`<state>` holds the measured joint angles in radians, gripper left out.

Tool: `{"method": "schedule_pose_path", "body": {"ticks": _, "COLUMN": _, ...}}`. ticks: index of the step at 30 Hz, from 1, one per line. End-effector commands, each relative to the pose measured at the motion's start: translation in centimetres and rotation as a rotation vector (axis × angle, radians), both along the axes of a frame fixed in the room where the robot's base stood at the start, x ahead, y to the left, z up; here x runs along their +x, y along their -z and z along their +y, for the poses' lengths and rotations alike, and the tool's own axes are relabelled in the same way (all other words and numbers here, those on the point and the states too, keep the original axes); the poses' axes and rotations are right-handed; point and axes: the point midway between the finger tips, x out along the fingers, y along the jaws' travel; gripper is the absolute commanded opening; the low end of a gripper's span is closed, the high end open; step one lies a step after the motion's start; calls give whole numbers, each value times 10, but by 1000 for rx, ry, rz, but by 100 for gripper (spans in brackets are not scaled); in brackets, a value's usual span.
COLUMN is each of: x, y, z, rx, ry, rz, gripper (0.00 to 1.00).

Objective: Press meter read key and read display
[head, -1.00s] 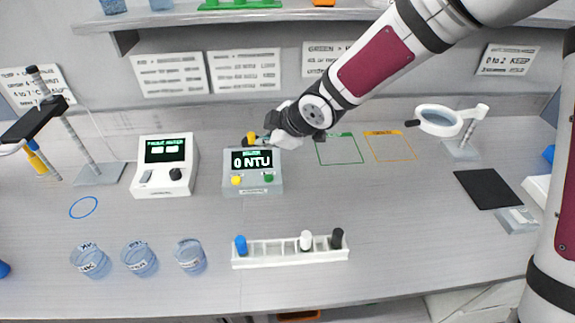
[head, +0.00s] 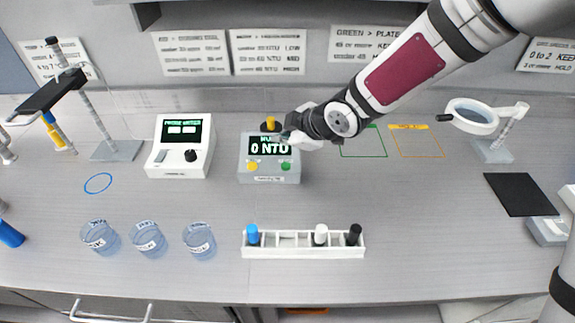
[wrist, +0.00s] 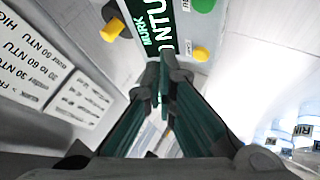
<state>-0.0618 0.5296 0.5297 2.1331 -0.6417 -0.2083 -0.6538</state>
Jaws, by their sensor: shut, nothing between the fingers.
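The turbidity meter (head: 245,172) is a grey box in the middle left of the bench. Its dark display (head: 262,148) reads 0 NTU in the head view, with my gripper covering its upper right corner. A yellow key (head: 252,167) and a green key (head: 285,167) sit below the display; they also show in the wrist view as yellow (wrist: 201,54) and green (wrist: 204,5). A yellow-topped piece (head: 270,124) stands at the meter's top. My gripper (wrist: 160,78) is shut and empty, its tips near the display, apart from both keys in the picture. Contact with the meter is unclear.
A white probe meter (head: 180,160) stands left of it. A white rack (head: 303,252) with blue-, white- and black-capped vials lies in front, several beakers (head: 147,240) front left. A magnifier (head: 472,116) and black mat (head: 521,194) are at right.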

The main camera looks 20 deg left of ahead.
Motion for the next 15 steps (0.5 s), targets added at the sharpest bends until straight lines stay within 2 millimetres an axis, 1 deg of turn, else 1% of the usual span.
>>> {"method": "schedule_pose_path", "body": {"ticks": 1, "x": 3, "y": 11, "z": 1, "rx": -1, "ry": -4, "rz": 0, "gripper": 0}}
{"method": "schedule_pose_path", "body": {"ticks": 6, "x": 2, "y": 32, "z": 1, "rx": -1, "ry": -2, "rz": 0, "gripper": 0}}
{"method": "schedule_pose_path", "body": {"ticks": 12, "x": 2, "y": 49, "z": 0, "rx": -1, "ry": -1, "rz": -1, "gripper": 0}}
{"method": "schedule_pose_path", "body": {"ticks": 15, "x": 1, "y": 54, "z": 0, "rx": 0, "ry": -2, "rz": -1, "gripper": 0}}
